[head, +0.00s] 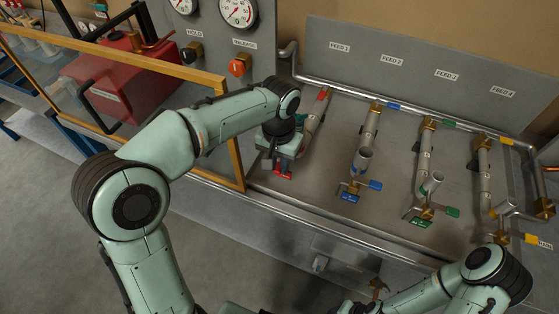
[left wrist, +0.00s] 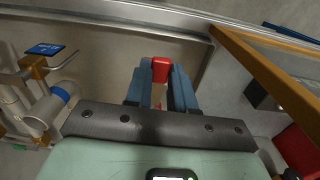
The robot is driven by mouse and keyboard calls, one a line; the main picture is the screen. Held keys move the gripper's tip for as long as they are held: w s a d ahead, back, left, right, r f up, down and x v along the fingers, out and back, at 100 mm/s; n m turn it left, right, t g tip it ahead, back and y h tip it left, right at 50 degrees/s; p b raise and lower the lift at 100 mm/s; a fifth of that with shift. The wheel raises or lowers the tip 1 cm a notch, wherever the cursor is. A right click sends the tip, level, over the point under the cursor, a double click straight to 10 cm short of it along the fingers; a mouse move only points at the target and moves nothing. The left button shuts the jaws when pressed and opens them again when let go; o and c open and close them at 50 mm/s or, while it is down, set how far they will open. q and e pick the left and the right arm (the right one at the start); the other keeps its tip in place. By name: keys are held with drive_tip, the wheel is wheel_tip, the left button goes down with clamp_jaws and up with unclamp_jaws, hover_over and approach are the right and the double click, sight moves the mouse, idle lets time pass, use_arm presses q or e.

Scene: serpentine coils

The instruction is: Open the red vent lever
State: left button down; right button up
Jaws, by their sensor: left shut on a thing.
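The red vent lever (left wrist: 160,70) shows between the blue fingers of my left gripper (left wrist: 161,88) in the left wrist view, and the gripper is shut on it. In the head view my left gripper (head: 278,160) reaches down over the leftmost pipe, the one with a red band. The gripper body hides most of that valve; a red piece (head: 284,173) shows just below it. My right arm enters at the lower right, but its gripper is not clearly visible.
Three other feed lines stand to the right, with blue (head: 375,185), green (head: 453,212) and yellow (head: 532,238) levers. A yellow-framed clear panel (head: 130,62) lies left of my left arm. Gauges (head: 237,10) and an orange knob (head: 238,67) are behind.

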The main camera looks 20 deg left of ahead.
sight(279, 167)
use_arm(q)
drive_tip(key=c, duration=1)
unclamp_jaws()
drive_tip(key=shift+o, duration=0.2)
wheel_tip(279, 167, up, 13)
drive_tip(key=p, duration=0.2)
drive_tip(key=shift+r, duration=0.2)
use_arm(e)
drive_tip(key=shift+t, duration=0.3)
drive_tip(key=w+r, duration=0.3)
drive_tip(key=shift+w+r, duration=0.15)
drive_tip(key=shift+w, duration=0.15)
drive_tip(key=shift+s, duration=0.1)
